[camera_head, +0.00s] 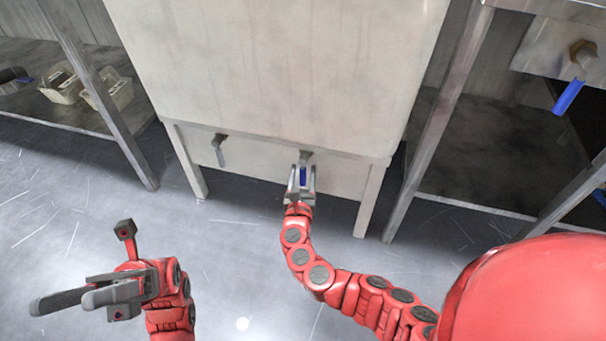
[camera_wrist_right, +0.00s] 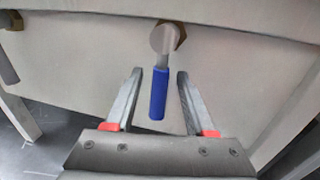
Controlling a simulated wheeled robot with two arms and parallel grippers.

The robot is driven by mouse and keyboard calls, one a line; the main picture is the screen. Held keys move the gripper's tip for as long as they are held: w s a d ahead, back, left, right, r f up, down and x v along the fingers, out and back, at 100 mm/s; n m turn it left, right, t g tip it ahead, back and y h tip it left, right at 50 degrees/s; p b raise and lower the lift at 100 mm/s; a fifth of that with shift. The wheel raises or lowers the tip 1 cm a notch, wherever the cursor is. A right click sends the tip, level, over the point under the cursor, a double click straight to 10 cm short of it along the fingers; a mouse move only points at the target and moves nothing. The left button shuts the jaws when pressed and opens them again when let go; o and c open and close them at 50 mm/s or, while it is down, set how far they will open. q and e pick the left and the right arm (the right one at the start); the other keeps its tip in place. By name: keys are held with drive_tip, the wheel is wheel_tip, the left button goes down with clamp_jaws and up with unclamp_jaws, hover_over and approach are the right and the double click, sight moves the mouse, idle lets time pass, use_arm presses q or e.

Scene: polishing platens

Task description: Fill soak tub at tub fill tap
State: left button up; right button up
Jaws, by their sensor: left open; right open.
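A large pale tank or sink unit (camera_head: 270,60) on legs fills the middle of the head view; I cannot tell if it is the soak tub. A tap with a blue lever handle (camera_wrist_right: 158,95) is fixed low on its front panel. The handle hangs down, and it also shows in the head view (camera_head: 303,175). My right gripper (camera_wrist_right: 160,80) is open, with one finger on each side of the blue handle and gaps visible between them. My left gripper (camera_head: 64,302) is open and empty over the floor at lower left. No water is visible.
A grey spout or tap (camera_head: 219,150) is left of the blue handle. Another blue-handled tap (camera_head: 568,95) is on the right-hand unit. Pale caddies (camera_head: 108,92) stand on a low shelf at left. Metal legs flank the tank. The floor in front is clear.

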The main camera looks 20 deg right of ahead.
drive_tip(key=shift+w+d, duration=0.1)
drive_tip(key=shift+w, duration=0.05)
clamp_jaws()
idle(1.4)
